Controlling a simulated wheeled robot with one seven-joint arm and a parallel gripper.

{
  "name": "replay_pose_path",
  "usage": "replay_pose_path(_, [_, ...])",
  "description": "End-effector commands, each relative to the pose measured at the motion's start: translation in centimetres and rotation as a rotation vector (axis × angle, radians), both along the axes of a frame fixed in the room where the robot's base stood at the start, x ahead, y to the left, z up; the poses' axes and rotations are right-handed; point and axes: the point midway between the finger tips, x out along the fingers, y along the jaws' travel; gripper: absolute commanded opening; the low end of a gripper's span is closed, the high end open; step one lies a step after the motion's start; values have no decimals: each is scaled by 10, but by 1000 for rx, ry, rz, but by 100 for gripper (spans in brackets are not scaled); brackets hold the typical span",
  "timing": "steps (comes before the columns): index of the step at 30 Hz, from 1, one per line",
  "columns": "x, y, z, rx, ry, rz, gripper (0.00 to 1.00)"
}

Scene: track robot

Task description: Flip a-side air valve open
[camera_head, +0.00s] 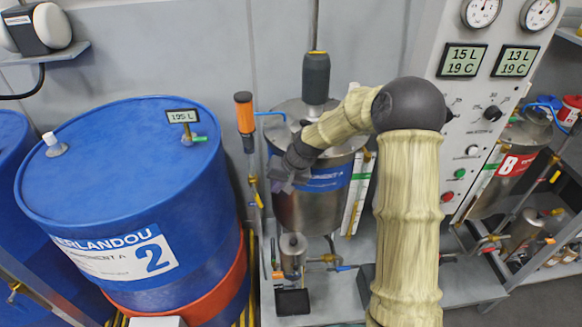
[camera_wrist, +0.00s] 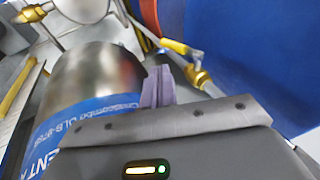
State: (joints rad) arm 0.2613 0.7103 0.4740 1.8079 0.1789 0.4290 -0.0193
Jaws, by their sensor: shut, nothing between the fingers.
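The steel component A tank (camera_head: 307,207) with a blue label band stands in the middle of the head view. A small valve with a yellow handle (camera_head: 255,190) is on the thin pipe left of the tank. In the wrist view a yellow handle (camera_wrist: 175,46) lies along a metal pipe beside a brass fitting (camera_wrist: 200,80). No marking shows which valve is the a-side air valve. My gripper (camera_head: 275,181) is at the tank's left side, just right of the yellow handle. Its purple fingers are together and empty in the wrist view (camera_wrist: 158,88), apart from the handle.
A large blue drum (camera_head: 130,190) marked 2 stands close on the left. A thin pipe with an orange-capped top (camera_head: 244,112) rises between drum and tank. A grey control panel (camera_head: 480,110) and a B tank (camera_head: 515,165) are on the right.

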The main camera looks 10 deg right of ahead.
Motion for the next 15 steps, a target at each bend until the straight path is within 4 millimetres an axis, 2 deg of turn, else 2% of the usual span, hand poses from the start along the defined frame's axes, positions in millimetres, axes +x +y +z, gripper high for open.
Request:
replay_pose_path(9, [-13,-26,59,-1,-4,-2,0])
replay_pose_path(15, [-20,-38,88,-1,-3,-1,0])
